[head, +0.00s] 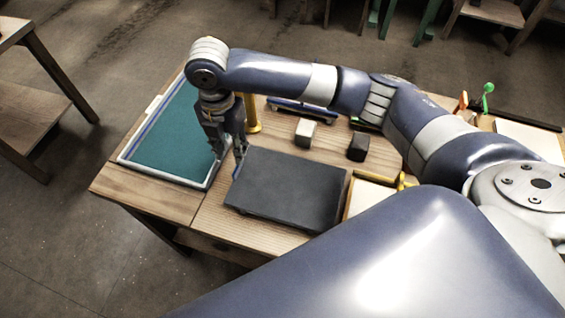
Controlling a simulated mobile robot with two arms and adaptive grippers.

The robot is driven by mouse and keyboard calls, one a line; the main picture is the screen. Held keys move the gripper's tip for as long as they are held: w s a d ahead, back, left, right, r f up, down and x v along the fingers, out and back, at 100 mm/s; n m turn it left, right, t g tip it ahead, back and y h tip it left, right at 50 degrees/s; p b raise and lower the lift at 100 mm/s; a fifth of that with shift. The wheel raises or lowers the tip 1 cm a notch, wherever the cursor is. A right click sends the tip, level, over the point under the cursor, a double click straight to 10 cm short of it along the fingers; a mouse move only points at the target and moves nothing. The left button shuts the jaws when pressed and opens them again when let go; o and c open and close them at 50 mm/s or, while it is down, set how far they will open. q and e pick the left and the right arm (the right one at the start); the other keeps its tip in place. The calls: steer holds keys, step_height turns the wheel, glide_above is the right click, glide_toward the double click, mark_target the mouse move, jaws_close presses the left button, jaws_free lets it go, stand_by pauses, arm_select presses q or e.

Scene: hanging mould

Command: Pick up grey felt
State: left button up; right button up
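A dark grey rectangular sheet (290,188), which looks like the grey felt, lies flat on a low slab or stack at the front middle of the wooden table. My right gripper (230,158) points down just past the sheet's far left corner, between it and a teal panel. Its two fingers are apart and I see nothing between them. I cannot tell whether a fingertip touches the sheet's edge. My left gripper is not in view.
The teal panel in a pale frame (165,130) fills the table's left end. My arm covers the table's right part.

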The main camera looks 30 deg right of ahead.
mark_target(237, 167)
step_height(237, 167, down, 2)
steer(key=shift+f, duration=0.15)
step_height(237, 167, down, 5)
steer(key=shift+d+r+p, duration=0.1)
steer(key=shift+p, duration=0.65)
steer(key=shift+f, duration=0.55)
steer(key=c, duration=0.4)
jaws_close()
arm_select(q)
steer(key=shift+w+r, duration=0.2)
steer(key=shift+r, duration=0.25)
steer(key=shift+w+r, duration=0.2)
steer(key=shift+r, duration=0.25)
